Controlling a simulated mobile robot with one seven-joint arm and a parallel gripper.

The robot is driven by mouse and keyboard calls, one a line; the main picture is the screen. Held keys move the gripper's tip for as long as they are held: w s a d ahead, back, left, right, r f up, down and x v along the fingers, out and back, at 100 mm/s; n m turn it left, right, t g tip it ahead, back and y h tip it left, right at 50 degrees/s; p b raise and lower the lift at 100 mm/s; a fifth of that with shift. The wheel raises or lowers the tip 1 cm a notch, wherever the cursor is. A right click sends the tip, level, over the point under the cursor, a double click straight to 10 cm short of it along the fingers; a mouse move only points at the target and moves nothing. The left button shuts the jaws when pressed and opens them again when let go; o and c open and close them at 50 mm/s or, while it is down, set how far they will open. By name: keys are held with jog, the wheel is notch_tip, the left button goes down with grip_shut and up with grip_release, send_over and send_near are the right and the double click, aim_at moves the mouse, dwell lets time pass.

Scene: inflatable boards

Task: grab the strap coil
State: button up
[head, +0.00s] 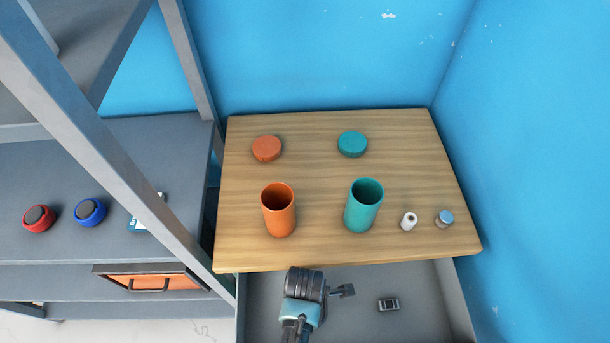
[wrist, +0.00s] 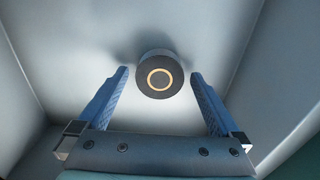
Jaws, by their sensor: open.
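A dark round coil with a tan ring on its face, which I take as the strap coil (wrist: 160,80), lies on a pale grey surface in the wrist view. My gripper (wrist: 160,73) is open, with its two blue fingers apart on the left and right of the coil. Gaps show between each finger and the coil, so nothing is gripped. In the head view my wrist (head: 304,288) is over the grey drawer below the table's front edge.
The wooden table (head: 320,225) holds an orange cup (head: 279,215), a teal cup (head: 362,210), two lids and two small items. A small dark-and-white item (head: 388,304) lies in the drawer (head: 425,285). Pale walls rise around my gripper. A grey post stands left.

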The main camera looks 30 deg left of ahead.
jog(key=shift+f, duration=0.15)
jog(key=c, duration=1.4)
